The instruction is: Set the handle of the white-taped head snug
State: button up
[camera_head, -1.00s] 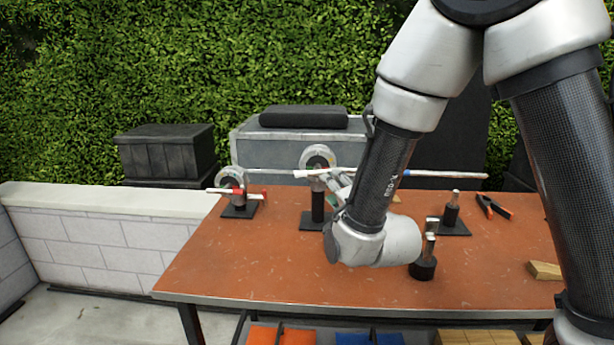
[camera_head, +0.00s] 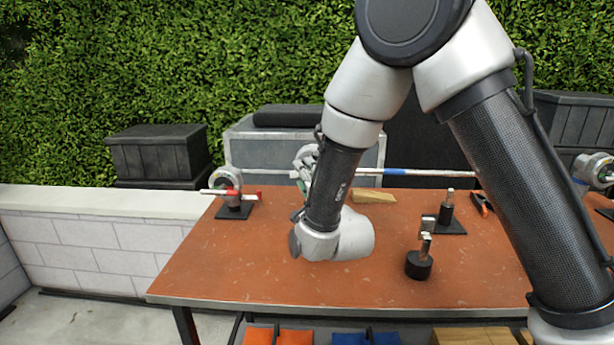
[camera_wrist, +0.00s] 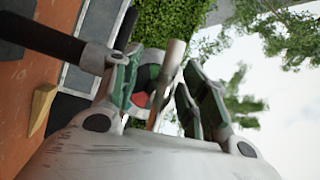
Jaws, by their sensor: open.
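My gripper (camera_wrist: 165,95) is open, its two green-padded fingers on either side of a pale, slim handle (camera_wrist: 170,72) in the wrist view. I cannot tell whether either finger touches it. Behind the handle is part of a round head (camera_wrist: 142,84) with red and green on it. In the head view my gripper (camera_head: 305,160) is at the table's far side, and my arm hides the middle head and its stand. White tape cannot be made out clearly. A long pole (camera_head: 430,173) with a blue band runs behind my arm.
A red-marked head (camera_head: 229,180) stands at the table's left, another head (camera_head: 593,168) at the far right. A short black post (camera_head: 419,264) and a stand (camera_head: 448,215) are right of my arm. A wooden wedge (camera_head: 373,196) lies behind. The table's front left (camera_head: 220,270) is clear.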

grip_shut()
jog(key=shift+f+n, duration=0.1)
jog(key=shift+n, duration=0.2)
jog(key=shift+d+f+n+g, duration=0.15)
jog(key=shift+n+g, duration=0.55)
jog(key=shift+n, duration=0.5)
jog(key=n, duration=0.1)
jog(key=n+g, duration=0.1)
jog(key=n+h, duration=0.1)
jog(key=n, duration=0.1)
jog(key=shift+s+d+f, duration=0.1)
jog(key=shift+d+f, duration=0.05)
jog(key=shift+d, duration=0.1)
jog(key=n+h, duration=0.1)
jog(key=n+g+h, duration=0.1)
jog(key=n, duration=0.1)
jog(key=shift+d+g, duration=0.25)
jog(key=shift+g, duration=0.05)
jog(key=shift+d+n+h, duration=0.2)
jog(key=shift+n+h, duration=0.5)
jog(key=shift+n, duration=0.6)
